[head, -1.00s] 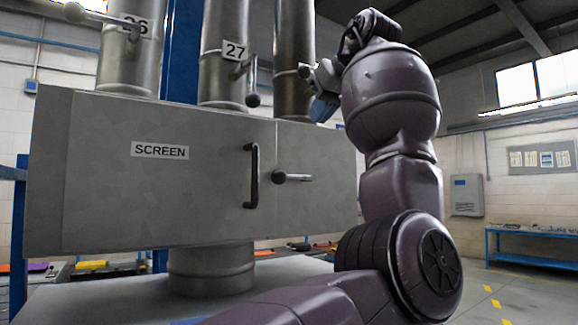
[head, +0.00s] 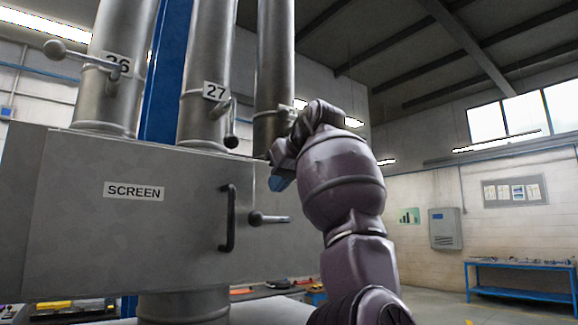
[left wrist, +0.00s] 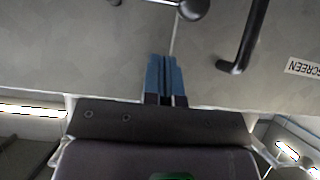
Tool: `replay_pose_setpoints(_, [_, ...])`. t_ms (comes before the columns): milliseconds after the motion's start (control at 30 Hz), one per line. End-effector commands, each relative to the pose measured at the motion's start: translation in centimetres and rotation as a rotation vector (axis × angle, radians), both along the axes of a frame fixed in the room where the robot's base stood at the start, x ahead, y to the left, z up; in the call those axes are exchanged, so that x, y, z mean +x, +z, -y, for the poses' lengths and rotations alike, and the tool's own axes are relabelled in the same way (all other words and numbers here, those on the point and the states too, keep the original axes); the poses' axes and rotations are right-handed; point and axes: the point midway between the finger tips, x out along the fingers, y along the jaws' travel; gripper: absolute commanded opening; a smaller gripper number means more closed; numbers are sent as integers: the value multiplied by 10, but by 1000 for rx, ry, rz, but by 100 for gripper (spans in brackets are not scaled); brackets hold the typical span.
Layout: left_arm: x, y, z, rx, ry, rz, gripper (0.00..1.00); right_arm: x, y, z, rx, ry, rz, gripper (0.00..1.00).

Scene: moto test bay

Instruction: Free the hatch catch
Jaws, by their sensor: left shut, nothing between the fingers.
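The hatch door (head: 135,225) of the grey metal box, labelled SCREEN, is closed. It has a black upright bar handle (head: 230,218). Just right of the handle is the catch (head: 272,219), a short lever with a round dark knob, lying level near the door seam. My left gripper (head: 278,183) is above the catch and apart from it in the head view. In the left wrist view its blue fingers (left wrist: 165,78) are shut and empty in front of the box face. The catch knob (left wrist: 194,8) is partly cut off at the top edge there. My right gripper is out of view.
Steel pipes numbered 26 (head: 112,85) and 27 (head: 207,75) rise from the box, each with a ball-ended lever. A blue workbench (head: 520,265) stands far right. Open floor lies between it and my arm.

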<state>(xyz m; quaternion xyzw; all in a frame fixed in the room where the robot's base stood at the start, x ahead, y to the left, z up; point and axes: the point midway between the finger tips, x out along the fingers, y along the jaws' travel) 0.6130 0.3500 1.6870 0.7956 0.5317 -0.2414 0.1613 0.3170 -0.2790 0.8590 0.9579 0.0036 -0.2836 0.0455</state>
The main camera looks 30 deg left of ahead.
Motion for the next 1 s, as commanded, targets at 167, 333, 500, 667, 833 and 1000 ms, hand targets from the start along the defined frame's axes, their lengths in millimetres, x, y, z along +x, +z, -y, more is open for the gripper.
replay_pose_setpoints(167, [8, -22, -16, -2, -1, -2, 0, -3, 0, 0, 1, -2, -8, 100])
replay_pose_setpoints(333, [9, -40, -20, -1, -1, -1, 0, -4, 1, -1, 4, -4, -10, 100])
replay_pose_setpoints(500, [9, -49, -21, 1, 0, -2, 0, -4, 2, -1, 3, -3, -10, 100])
replay_pose_setpoints(667, [9, -50, -22, 1, -1, -2, 0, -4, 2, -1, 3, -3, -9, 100])
replay_pose_setpoints(833, [9, -50, -21, 0, -1, -1, 0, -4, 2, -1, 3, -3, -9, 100])
replay_pose_setpoints(1000, [7, -51, -23, -7, 0, 17, 0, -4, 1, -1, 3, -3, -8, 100])
